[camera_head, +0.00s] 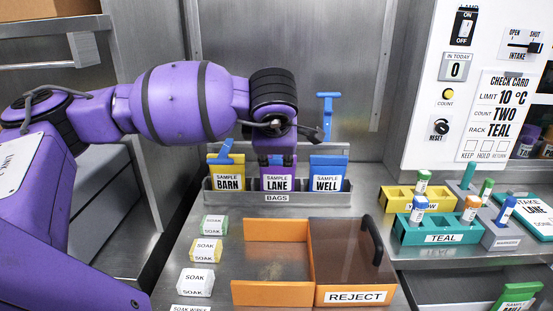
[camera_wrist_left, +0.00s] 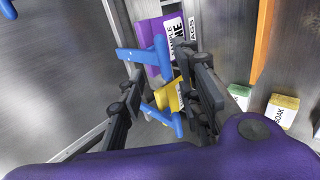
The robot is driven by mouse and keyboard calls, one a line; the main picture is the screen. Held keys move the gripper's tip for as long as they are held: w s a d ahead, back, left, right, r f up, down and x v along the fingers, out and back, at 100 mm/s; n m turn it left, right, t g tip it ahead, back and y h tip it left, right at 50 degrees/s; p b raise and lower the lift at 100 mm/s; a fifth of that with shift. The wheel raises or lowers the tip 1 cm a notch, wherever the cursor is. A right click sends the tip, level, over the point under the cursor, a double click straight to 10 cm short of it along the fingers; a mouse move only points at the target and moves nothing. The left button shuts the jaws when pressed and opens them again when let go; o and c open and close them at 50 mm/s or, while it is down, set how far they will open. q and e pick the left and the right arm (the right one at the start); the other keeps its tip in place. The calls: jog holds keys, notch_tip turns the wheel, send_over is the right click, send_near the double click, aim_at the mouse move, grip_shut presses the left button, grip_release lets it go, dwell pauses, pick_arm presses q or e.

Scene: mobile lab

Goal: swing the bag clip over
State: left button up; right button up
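Three sample bags stand in the grey BAGS rack (camera_head: 277,198): yellow BARN (camera_head: 228,182), purple LANE (camera_head: 277,182) and blue WELL (camera_head: 326,182). A blue T-shaped clip (camera_head: 328,115) stands upright above WELL. The blue clip on BARN (camera_head: 226,150) is tilted. My left gripper (camera_head: 282,135) is above LANE and hides most of that bag's clip in the head view. In the left wrist view, the gripper (camera_wrist_left: 158,65) is open, with a blue clip (camera_wrist_left: 150,57) by the purple bag between its fingers. I cannot tell whether they touch it. My right gripper is out of view.
The orange REJECT bin (camera_head: 265,223) with a brown lid lies in front of the rack. SOAK blocks (camera_head: 206,250) line its left. The yellow rack (camera_head: 400,198) and TEAL rack (camera_head: 437,238) hold vials at right. A metal wall (camera_head: 350,60) rises behind.

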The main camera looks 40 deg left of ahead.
pick_arm(q)
jog(key=shift+v, duration=2.05)
jog(key=shift+w, duration=0.15)
